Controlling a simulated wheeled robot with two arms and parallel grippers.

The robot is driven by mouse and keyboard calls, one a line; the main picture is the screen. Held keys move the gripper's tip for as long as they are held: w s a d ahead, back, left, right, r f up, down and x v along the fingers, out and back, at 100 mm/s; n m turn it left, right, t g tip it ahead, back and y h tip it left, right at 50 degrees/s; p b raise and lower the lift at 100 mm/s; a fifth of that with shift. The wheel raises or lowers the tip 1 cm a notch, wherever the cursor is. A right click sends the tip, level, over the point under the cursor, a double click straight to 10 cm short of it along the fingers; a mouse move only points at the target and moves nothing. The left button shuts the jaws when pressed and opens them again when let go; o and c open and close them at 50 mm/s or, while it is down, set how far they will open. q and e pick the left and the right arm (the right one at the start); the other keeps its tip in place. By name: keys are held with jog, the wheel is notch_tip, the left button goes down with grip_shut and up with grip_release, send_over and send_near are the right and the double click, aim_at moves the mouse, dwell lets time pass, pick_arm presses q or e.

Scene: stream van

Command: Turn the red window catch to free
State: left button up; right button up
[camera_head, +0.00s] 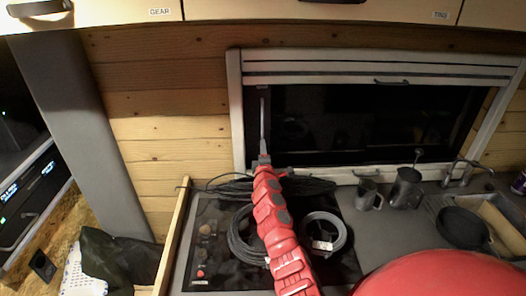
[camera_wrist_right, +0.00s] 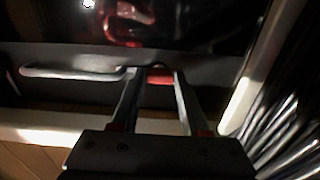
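The window (camera_head: 360,120) is a dark pane in a pale frame at the back of the head view. My right arm reaches up to its lower left part, and the right gripper (camera_head: 263,143) is there. In the right wrist view the two fingers (camera_wrist_right: 157,78) stand apart in front of the dark pane. The red catch (camera_wrist_right: 160,77) shows as a short red piece between the fingertips, lying across the gap. Whether the fingers touch it is unclear. The catch cannot be made out in the head view. My left gripper is not in view.
A grey bar handle (camera_wrist_right: 70,71) runs left of the fingers in the wrist view. Below the window, coiled cables (camera_head: 325,233), dark mugs (camera_head: 405,188) and a pan (camera_head: 462,227) stand on the counter. Cupboards (camera_head: 250,10) hang above.

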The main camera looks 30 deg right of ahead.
jog(key=o, duration=0.4)
jog(key=shift+o, duration=0.2)
jog(key=shift+s+a, duration=0.3)
jog(key=shift+s, duration=0.25)
jog(key=b+v, duration=0.3)
jog(key=v, duration=1.3)
jog(key=shift+s, duration=0.15)
jog(key=shift+f, duration=0.1)
